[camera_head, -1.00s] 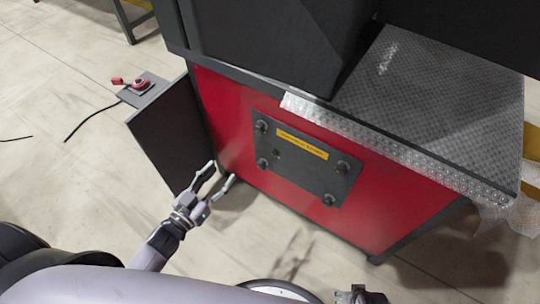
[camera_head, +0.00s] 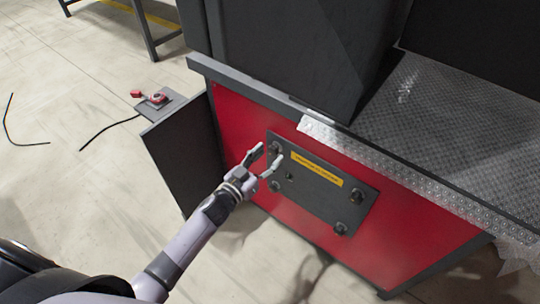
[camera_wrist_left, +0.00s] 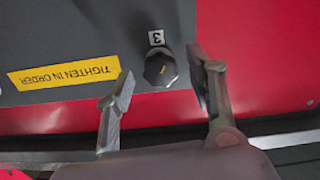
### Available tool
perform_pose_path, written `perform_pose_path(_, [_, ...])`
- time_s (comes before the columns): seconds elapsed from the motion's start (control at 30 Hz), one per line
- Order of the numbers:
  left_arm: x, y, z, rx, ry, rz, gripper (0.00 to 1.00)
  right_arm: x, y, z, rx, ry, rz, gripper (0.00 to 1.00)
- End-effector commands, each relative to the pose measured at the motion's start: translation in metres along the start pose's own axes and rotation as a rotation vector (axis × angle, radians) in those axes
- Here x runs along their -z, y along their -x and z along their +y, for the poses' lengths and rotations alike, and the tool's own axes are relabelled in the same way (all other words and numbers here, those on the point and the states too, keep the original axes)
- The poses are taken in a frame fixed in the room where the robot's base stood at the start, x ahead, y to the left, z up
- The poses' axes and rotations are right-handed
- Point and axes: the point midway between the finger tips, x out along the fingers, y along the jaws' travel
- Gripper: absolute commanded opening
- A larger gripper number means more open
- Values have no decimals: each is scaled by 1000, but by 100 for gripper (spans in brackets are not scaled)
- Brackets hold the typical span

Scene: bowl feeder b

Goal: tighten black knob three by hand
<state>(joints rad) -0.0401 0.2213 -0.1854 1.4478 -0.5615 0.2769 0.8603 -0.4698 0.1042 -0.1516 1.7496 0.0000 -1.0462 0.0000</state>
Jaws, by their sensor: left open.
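Black knob three (camera_wrist_left: 160,69) has a small white label marked 3 beside it in the left wrist view, where the picture is upside down. In the head view it is the upper left knob (camera_head: 276,147) of the dark panel (camera_head: 312,198). My left gripper (camera_head: 271,153) is open and empty, its fingertips close to this knob. In the left wrist view, the fingers (camera_wrist_left: 160,72) appear on either side of the knob, apart from it; the remaining distance in depth is hard to tell. My right gripper is not in view.
The panel bears a yellow label (camera_head: 316,168) reading TIGHTEN IN ORDER and other black knobs at right (camera_head: 357,195) and lower right (camera_head: 341,228). A dark open door (camera_head: 183,150) stands left of the red cabinet (camera_head: 420,235). A metal ledge (camera_head: 440,120) juts out above.

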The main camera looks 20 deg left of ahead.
Motion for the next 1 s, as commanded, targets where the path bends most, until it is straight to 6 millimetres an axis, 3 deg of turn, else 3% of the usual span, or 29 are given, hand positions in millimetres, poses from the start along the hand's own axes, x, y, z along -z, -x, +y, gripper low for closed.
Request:
perform_pose_path(0.2, [0,-15,0,-1,1,0,50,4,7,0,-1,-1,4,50])
perform_pose_path(0.47, [0,-16,1,-1,0,0,50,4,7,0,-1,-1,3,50])
perform_pose_path(1.0, [0,-15,0,0,0,0,14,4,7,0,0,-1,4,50])
